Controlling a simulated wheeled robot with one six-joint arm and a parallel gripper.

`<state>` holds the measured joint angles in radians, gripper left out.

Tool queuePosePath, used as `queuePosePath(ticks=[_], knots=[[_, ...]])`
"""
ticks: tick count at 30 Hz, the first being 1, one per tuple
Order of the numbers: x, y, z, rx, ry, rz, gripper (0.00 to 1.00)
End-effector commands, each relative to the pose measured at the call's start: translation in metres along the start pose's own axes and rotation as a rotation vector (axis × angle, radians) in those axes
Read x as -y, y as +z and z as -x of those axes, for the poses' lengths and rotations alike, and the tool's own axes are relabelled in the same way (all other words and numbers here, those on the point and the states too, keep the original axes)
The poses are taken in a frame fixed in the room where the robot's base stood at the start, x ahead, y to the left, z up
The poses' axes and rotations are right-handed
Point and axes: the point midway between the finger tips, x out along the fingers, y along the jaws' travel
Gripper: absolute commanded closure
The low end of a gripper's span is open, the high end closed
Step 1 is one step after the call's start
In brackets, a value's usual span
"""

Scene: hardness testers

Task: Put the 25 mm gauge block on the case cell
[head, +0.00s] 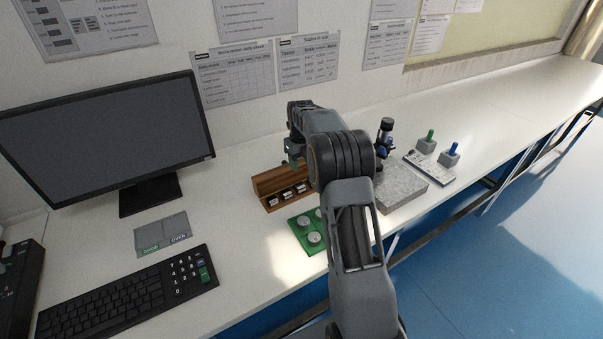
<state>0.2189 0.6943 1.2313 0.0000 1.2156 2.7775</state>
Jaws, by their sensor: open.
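The wooden case (268,186) stands open on the bench left of my arm. Several small, light metallic blocks (286,195) sit in a row in its cells. They are too small to read, so I cannot tell which is the 25 mm gauge block or which cell is meant. My gripper (293,161) is open above the back of the case, pointing down. Its fingertips are small and partly lost against the case, and I see no block held. My arm hides the case's right end.
A green tray (296,236) with round metal discs lies in front of the case. Right of my arm are a grey stone plate (405,192) with a dark stand (386,135), and green- and blue-handled pieces. A monitor (110,135) and keyboard (130,290) occupy the left.

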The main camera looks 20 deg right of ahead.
Motion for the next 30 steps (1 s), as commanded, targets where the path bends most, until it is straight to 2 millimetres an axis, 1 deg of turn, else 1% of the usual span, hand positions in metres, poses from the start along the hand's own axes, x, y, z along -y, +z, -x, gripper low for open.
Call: queuePosePath(ticks=[2, 4, 5, 7, 8, 9, 11, 12, 14, 15, 16, 17, 18, 20, 21, 24, 27, 30], knots=[[-0.003, -0.002, 0.009, 0.005, -0.002, 0.032, 0.51], [-0.009, -0.007, 0.019, 0.013, -0.005, 0.110, 0.51], [-0.013, -0.010, 0.024, 0.018, -0.008, 0.163, 0.51], [-0.024, -0.022, 0.039, 0.032, -0.017, 0.325, 0.51], [-0.030, -0.028, 0.046, 0.040, -0.023, 0.412, 0.51], [-0.040, -0.038, 0.056, 0.051, -0.032, 0.540, 0.51], [-0.054, -0.056, 0.069, 0.066, -0.051, 0.752, 0.51], [-0.064, -0.069, 0.077, 0.074, -0.065, 0.901, 0.51], [-0.078, -0.089, 0.087, 0.085, -0.091, 1.122, 0.51], [-0.087, -0.103, 0.092, 0.091, -0.110, 1.270, 0.51], [-0.094, -0.114, 0.095, 0.094, -0.125, 1.382, 0.51], [-0.101, -0.125, 0.098, 0.096, -0.141, 1.491, 0.51], [-0.109, -0.140, 0.100, 0.097, -0.164, 1.635, 0.51], [-0.120, -0.162, 0.101, 0.096, -0.200, 1.846, 0.51], [-0.127, -0.176, 0.101, 0.092, -0.224, 1.979, 0.51], [-0.142, -0.209, 0.096, 0.075, -0.284, 2.283, 0.51], [-0.152, -0.236, 0.089, 0.051, -0.341, 2.534, 0.51], [-0.160, -0.255, 0.081, 0.024, -0.387, 2.725, 0.51]])
